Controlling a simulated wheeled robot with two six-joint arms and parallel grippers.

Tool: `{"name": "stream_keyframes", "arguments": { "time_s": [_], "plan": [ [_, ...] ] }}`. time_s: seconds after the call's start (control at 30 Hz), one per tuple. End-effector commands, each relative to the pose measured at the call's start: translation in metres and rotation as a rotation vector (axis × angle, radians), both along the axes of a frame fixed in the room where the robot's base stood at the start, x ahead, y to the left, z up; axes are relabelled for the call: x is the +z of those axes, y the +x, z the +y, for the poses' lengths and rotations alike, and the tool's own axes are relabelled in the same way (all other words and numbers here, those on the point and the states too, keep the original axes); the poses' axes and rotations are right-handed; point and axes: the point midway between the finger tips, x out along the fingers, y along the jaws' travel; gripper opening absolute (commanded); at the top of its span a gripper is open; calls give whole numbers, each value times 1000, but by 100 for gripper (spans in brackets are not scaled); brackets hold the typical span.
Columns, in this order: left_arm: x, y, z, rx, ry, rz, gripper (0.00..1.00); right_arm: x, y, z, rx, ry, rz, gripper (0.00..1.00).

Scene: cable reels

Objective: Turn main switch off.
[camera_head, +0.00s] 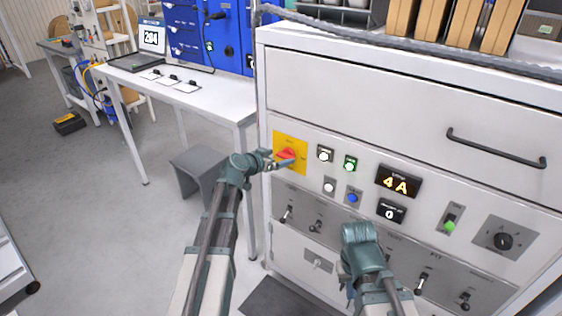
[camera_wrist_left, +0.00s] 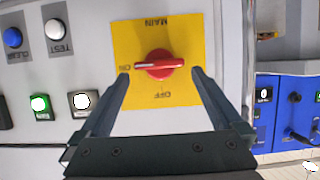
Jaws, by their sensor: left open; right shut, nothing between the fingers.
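The main switch is a red rotary knob (camera_head: 286,153) on a yellow plate (camera_head: 280,140) at the left of the cabinet's front panel. In the left wrist view the knob (camera_wrist_left: 160,65) lies horizontal, its white mark pointing at ON, with OFF on the plate below it. My left gripper (camera_head: 281,163) is open in front of the knob; in the wrist view its two fingers stand on either side of the knob. Contact cannot be told. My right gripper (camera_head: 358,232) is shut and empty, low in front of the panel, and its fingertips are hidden.
To the knob's right are a lit white button (camera_head: 325,154), a green button (camera_head: 350,163) and a display reading 4A (camera_head: 397,182). A white table (camera_head: 200,95) and grey stool (camera_head: 197,170) stand left of the cabinet.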

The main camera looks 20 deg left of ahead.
Motion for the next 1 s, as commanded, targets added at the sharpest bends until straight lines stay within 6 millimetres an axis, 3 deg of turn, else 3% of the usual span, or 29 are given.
{"name": "stream_keyframes", "arguments": {
  "time_s": [0.2, 0.57, 0.93, 1.0],
  "plan": [
    [-7, 16, -6, -1, 1, 0, 100, -7, 0, 0, 0, 0, 0, 0],
    [-8, 17, -7, 0, 1, 0, 98, -7, 0, 0, 0, 0, 0, 0],
    [-8, 17, -7, -1, 0, 0, 32, -7, 0, 0, 0, 0, 0, 0],
    [-8, 17, -7, -1, 0, 0, 31, -8, 0, 0, 0, 0, 0, 0]
  ]
}}
